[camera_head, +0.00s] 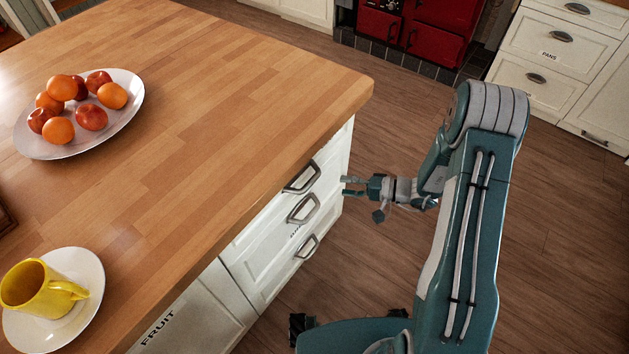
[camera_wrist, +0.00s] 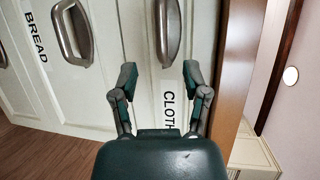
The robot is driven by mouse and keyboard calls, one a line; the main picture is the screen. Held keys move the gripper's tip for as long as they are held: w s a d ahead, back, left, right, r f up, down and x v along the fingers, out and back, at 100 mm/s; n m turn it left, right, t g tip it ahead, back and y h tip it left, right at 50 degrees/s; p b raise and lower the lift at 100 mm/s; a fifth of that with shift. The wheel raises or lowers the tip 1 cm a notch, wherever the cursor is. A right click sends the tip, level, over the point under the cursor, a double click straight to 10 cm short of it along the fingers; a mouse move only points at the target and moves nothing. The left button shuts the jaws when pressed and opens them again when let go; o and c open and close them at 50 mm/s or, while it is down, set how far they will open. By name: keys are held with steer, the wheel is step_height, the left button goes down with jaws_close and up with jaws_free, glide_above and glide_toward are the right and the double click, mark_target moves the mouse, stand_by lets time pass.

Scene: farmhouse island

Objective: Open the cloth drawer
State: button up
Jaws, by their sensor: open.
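The cloth drawer (camera_wrist: 150,75) has a white front with the label "CLOTH" in the wrist view, where the picture is turned on its side. Its grey metal handle (camera_wrist: 168,32) lies just ahead of my fingertips, roughly in line with the gap between them. In the head view the topmost handle (camera_head: 302,177) sits close under the counter edge, and the drawer fronts look flush and shut. My gripper (camera_head: 346,186) is open and empty, to the right of that handle and apart from it. Both spread fingers show in the wrist view (camera_wrist: 160,71).
A "BREAD" drawer with its handle (camera_wrist: 73,32) adjoins the cloth drawer. The wooden countertop (camera_head: 210,100) overhangs the fronts. It carries a fruit plate (camera_head: 45,148) and a yellow cup (camera_head: 38,290) on a saucer. Bare wooden floor (camera_head: 400,110) lies beside the island.

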mark_target(310, 181)
steer(key=x, duration=1)
steer(key=shift+a, duration=0.2)
steer(key=shift+s, duration=0.1)
jaws_close()
